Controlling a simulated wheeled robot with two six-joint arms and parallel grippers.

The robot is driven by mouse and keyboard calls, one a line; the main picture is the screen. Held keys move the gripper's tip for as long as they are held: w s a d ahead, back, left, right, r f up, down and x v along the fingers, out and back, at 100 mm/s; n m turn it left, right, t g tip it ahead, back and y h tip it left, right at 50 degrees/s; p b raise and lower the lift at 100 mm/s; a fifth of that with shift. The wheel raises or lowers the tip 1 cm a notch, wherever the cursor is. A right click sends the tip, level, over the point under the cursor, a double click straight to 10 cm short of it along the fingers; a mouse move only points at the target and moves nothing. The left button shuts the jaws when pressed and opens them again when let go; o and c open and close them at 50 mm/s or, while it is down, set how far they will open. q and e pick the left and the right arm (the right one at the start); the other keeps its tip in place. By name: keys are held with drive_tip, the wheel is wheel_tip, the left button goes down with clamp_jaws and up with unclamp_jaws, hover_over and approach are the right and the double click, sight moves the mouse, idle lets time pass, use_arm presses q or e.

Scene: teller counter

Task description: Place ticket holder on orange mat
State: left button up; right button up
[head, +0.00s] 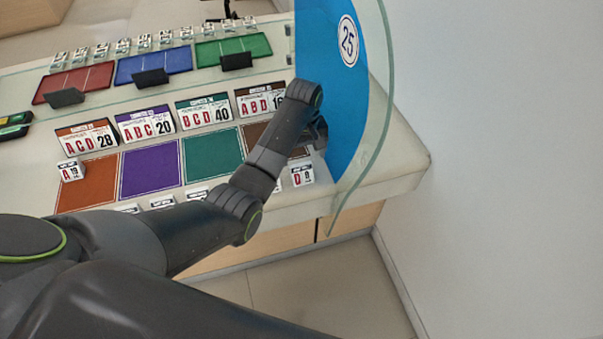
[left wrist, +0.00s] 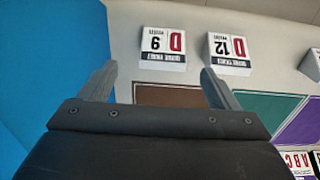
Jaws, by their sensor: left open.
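The orange mat (head: 90,190) lies at the left end of the front mat row. A small white ticket holder with an A (head: 70,172) stands at its upper left corner. A white D ticket holder (head: 302,174) stands at the counter's front right, beside the brown mat. The left wrist view shows two D holders, marked 9 (left wrist: 163,48) and 12 (left wrist: 229,53), beyond my fingertips. My left gripper (head: 318,134) is open and empty, above the right end of the counter near the blue panel; its fingers also show in the left wrist view (left wrist: 160,82). My right gripper is out of view.
Purple (head: 150,170), green (head: 212,157) and brown (head: 252,134) mats lie right of the orange one, with larger number signs (head: 147,123) behind. More small holders (head: 163,201) line the front edge. A blue panel (head: 345,110) and a clear screen (head: 386,90) bound the right.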

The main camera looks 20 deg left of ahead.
sight(302, 168)
use_arm(q)
drive_tip(key=shift+a+f+p, duration=0.15)
drive_tip(key=shift+f+p, duration=0.05)
drive_tip(key=shift+f, duration=1.65)
drive_tip(key=shift+a+f+p, duration=0.1)
drive_tip(key=shift+f+p, duration=0.05)
drive_tip(key=shift+f, duration=1.7)
drive_tip(key=shift+c, duration=0.4)
drive_tip(key=c, duration=1.1)
wheel_tip(302, 168, up, 10)
drive_tip(key=shift+f, duration=0.1)
drive_tip(key=shift+a, duration=0.1)
